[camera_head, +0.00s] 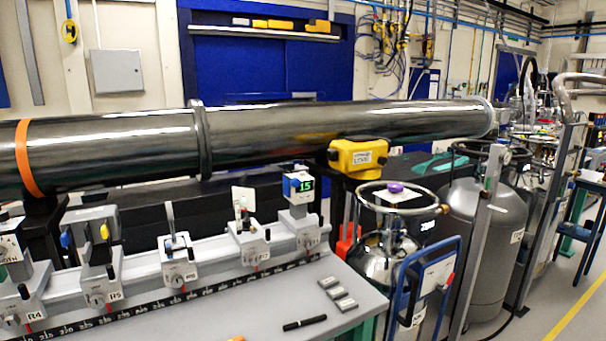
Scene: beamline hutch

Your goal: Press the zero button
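No button with a readable "zero" label shows. A small device with a green display reading about "15" (305,186) stands upright on the right-hand carrier of the rail. It has a blue side face with a small light-and-red mark, too small to tell whether it is a button. A dark box with a lit white readout (427,226) sits behind the steel dewar, partly hidden; its controls cannot be made out. Neither of my grippers is in view.
A grey rail (140,275) carries several labelled mounts on the bench (270,305). A black pen (304,323) and several small grey blocks (338,291) lie at its right. A steel dewar (380,262), a blue-framed trolley (440,270) and a grey cylinder (490,240) stand to the right.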

